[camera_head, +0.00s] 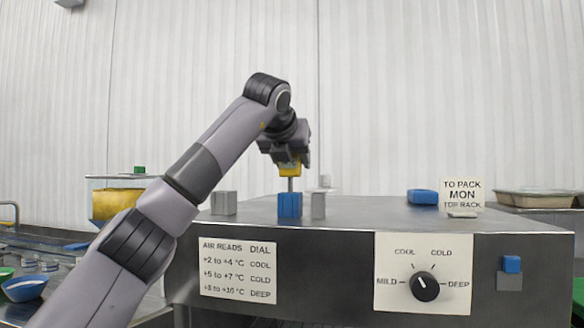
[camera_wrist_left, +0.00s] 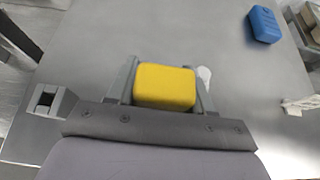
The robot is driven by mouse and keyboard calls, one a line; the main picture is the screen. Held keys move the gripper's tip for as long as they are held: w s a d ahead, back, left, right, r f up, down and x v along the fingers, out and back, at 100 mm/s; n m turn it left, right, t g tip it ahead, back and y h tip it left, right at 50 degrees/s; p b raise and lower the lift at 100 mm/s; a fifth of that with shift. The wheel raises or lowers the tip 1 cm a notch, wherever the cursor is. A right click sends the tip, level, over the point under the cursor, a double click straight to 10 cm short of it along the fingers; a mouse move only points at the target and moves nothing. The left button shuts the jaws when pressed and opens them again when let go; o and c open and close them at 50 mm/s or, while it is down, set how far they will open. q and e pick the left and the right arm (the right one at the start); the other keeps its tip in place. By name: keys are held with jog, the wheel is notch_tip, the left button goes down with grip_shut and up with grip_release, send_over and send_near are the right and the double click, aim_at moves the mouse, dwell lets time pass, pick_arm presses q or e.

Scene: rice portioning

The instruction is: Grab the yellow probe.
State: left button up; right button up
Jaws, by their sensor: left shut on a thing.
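The yellow probe (camera_head: 291,169) has a block-like yellow head and a thin metal stem pointing down. My left gripper (camera_head: 288,158) is above the steel cabinet top and shut on the yellow head. In the left wrist view the yellow head (camera_wrist_left: 165,87) sits between the two grey fingers. The stem stands upright and runs down to a blue block (camera_head: 290,205) at the cabinet's front edge. I cannot tell whether its tip is inside or behind that block. The right gripper is not in view.
Grey blocks (camera_head: 223,203) stand on either side of the blue one. A blue box (camera_head: 422,197), a "TO PACK" sign (camera_head: 462,195) and trays (camera_head: 535,198) are on the right. The cabinet front has a dial (camera_head: 425,286) and a readings card (camera_head: 238,270). A yellow-filled container (camera_head: 118,203) stands left.

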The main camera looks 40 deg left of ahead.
pick_arm(q)
notch_tip(320, 180, up, 10)
jog(key=p, duration=0.4)
jog(key=shift+r+p, duration=0.2)
jog(key=shift+p, duration=0.15)
notch_tip(320, 180, up, 6)
jog(key=p, duration=0.4)
jog(key=shift+r, duration=0.25)
